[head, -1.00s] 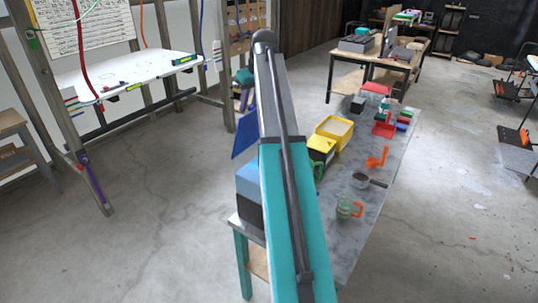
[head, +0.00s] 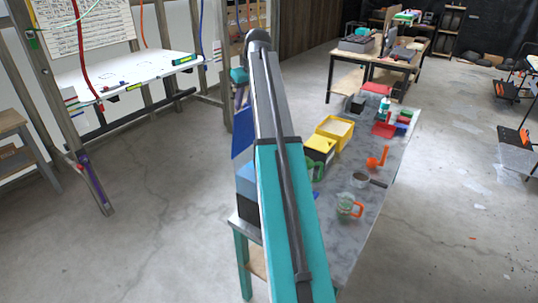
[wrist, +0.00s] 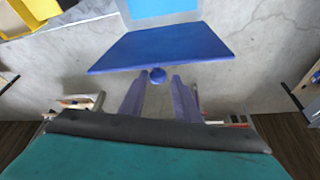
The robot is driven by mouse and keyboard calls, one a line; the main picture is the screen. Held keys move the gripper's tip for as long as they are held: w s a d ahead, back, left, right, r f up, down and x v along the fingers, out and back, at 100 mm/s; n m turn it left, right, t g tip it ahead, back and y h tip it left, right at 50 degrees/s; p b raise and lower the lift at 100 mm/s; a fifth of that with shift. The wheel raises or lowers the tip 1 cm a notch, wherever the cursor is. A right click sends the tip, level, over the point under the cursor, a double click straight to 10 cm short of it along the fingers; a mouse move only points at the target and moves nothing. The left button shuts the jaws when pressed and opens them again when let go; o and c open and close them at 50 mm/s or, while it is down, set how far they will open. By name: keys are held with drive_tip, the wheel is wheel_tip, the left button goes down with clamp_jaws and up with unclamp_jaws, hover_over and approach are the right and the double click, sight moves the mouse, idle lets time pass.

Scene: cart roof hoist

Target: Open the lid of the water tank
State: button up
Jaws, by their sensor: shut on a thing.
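The water tank (head: 248,182) is a box with a light blue upper part and a dark lower part, at the left edge of the workbench, partly hidden by my arm. Its blue lid (head: 242,138) stands steeply raised at the tank's far side in the head view. In the wrist view the lid (wrist: 160,48) is a flat blue panel with a small round blue knob (wrist: 158,76) on its edge. Light blue (wrist: 160,7) shows beyond it. My gripper (wrist: 157,80) is shut on the knob, with a finger on each side. In the head view my arm hides the gripper.
The workbench (head: 385,170) holds a yellow bin (head: 335,132), a pan (head: 361,180), an orange scoop (head: 377,159) and a jar with an orange handle (head: 348,207), right of my arm. A white table (head: 130,78) stands left. The floor between is clear.

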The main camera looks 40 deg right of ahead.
drive_tip(key=shift+w+a+f, duration=0.1)
drive_tip(key=shift+w+a, duration=0.2)
drive_tip(key=shift+w, duration=0.35)
drive_tip(key=shift+w+a+f, duration=0.1)
drive_tip(key=shift+w+a, duration=0.15)
drive_tip(key=shift+w, duration=0.35)
drive_tip(key=o, duration=0.4)
drive_tip(key=shift+c, duration=0.2)
drive_tip(key=shift+d+r, duration=0.15)
wheel_tip(320, 180, up, 8)
idle(0.6)
idle(0.7)
